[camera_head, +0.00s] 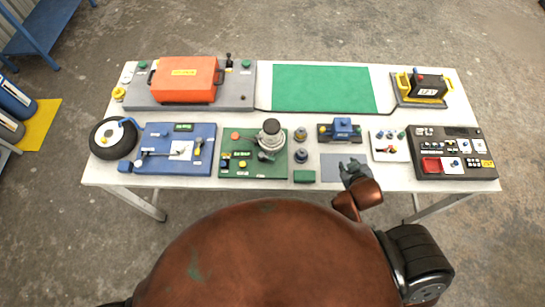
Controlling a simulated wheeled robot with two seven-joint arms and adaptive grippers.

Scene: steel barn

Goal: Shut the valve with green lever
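A small white board (390,155) stands on the right half of the table, left of the black control panel. It bears several small fittings with coloured handles, among them blue and red ones. They are too small for me to tell for sure which one is the green lever or how it is turned. My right gripper (350,165) is over the grey mat at the front edge, left of and nearer than the white board and apart from it. Its fingers are dark and small, so I cannot tell whether they are open. My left gripper is not in view.
Left of my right gripper are a green block (304,177), two round knobs and a green board (240,165) with a metal fitting. A blue vise-like device (343,128) stands behind it. The black panel (455,168) is to the right. The green mat (325,90) is bare.

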